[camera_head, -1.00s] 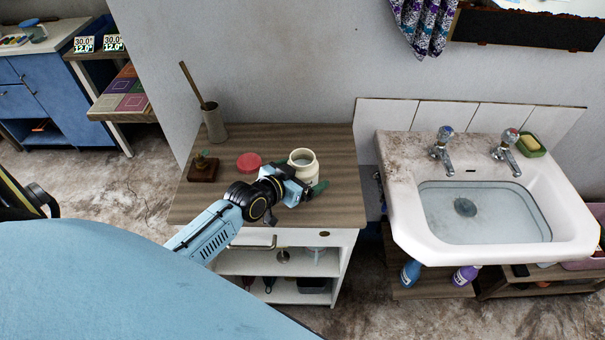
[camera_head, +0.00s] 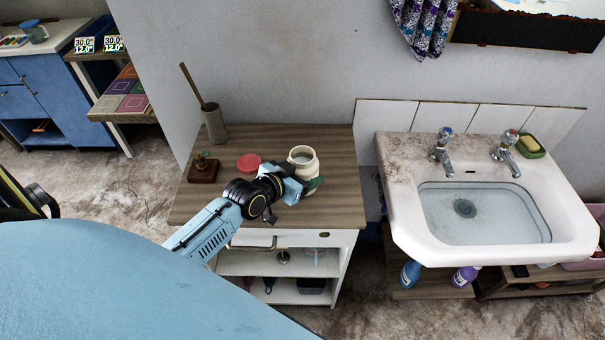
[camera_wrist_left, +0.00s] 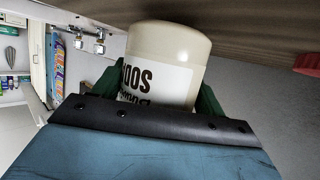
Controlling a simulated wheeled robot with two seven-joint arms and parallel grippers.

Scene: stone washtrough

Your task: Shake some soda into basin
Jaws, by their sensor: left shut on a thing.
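The soda jar (camera_head: 303,158) is cream-coloured, open at the top and upright at the right of the wooden cabinet top. Its label with dark lettering shows in the left wrist view (camera_wrist_left: 158,82). My left gripper (camera_head: 305,186) is shut on the jar, with green fingers on both sides of it. Whether the jar touches the cabinet top is hard to tell. The red lid (camera_head: 249,162) lies on the cabinet top left of the jar. The white basin (camera_head: 398,222) stands to the right, with water in it. My right gripper is not in view.
The wooden cabinet top (camera_head: 230,208) also bears a brush holder (camera_head: 215,125) and a small wooden block (camera_head: 203,171) at the left. Two taps (camera_head: 441,148) and a soap dish (camera_head: 531,147) stand on the basin's back ledge. A gap separates cabinet and basin.

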